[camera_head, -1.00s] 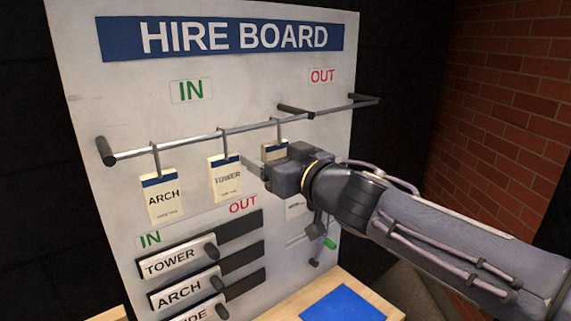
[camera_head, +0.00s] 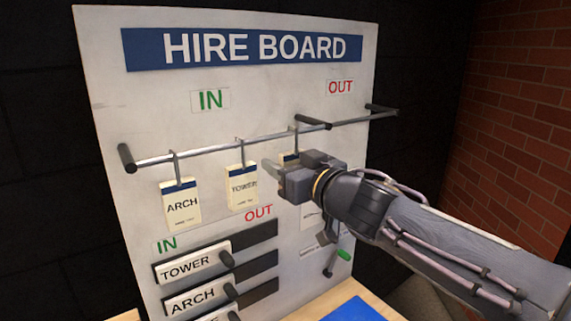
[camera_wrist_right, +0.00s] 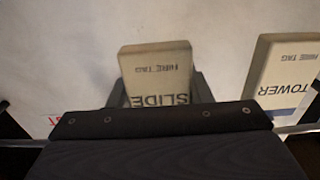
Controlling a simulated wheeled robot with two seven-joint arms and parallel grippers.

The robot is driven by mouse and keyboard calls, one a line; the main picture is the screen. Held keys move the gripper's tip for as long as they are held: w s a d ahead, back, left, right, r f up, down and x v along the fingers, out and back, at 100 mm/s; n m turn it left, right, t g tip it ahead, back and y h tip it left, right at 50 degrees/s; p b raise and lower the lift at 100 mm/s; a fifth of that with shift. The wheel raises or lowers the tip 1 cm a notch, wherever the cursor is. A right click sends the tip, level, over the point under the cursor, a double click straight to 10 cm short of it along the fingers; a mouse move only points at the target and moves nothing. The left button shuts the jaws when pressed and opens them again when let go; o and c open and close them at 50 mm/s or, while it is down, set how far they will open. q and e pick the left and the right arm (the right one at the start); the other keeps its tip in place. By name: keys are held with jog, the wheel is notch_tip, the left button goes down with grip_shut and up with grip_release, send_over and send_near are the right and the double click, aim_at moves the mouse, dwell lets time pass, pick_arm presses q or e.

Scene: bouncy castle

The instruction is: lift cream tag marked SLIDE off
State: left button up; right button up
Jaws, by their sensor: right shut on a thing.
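The cream SLIDE tag (camera_wrist_right: 158,75) appears upside down in the right wrist view, between the finger sides of my right gripper (camera_wrist_right: 160,92). Part of its lettering is hidden by the gripper body. In the head view only the upper part of this tag (camera_head: 290,158) shows, hanging by a hook from the grey rail (camera_head: 210,147) under IN. My right gripper (camera_head: 280,177) is shut on it, in front of the board, and covers its lower part. My left gripper is not in view.
The TOWER tag (camera_head: 242,186) hangs close left of my gripper, and the ARCH tag (camera_head: 181,201) farther left. A dark peg (camera_head: 313,122) juts out on the rail near the SLIDE hook. Sliding name plates (camera_head: 185,268) sit below. A blue mat (camera_head: 352,310) lies at the bottom.

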aim_at(297, 154)
jog(key=shift+r+p, duration=1.45)
jog(key=shift+r, duration=0.05)
jog(key=shift+v, duration=1.95)
jog(key=shift+p+v, duration=0.35)
jog(key=shift+v, duration=2.25)
jog(key=shift+w+f, duration=0.1)
